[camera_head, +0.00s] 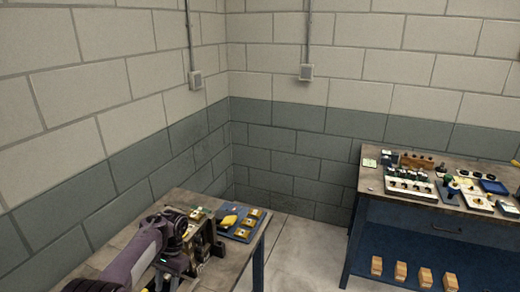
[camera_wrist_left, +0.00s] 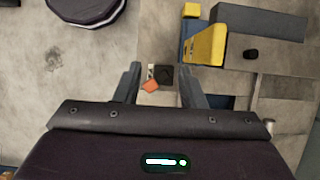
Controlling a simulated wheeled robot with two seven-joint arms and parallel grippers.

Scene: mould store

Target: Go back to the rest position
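My left arm comes in from the lower left of the head view over the near table (camera_head: 238,262). Its gripper is hard to make out there among the dark parts on the table. In the left wrist view my left gripper (camera_wrist_left: 159,70) is open, its two fingers apart. A small black square piece (camera_wrist_left: 163,75) and a small orange piece (camera_wrist_left: 151,86) show between and beyond the fingers, and nothing is visibly gripped. My right gripper is in neither view.
On the near table a blue mat (camera_head: 241,236) carries a yellow piece (camera_head: 229,220) and several small brownish blocks. A blue workbench (camera_head: 410,228) at the right holds many small items, with wooden blocks on its lower shelf. Bare floor lies between them.

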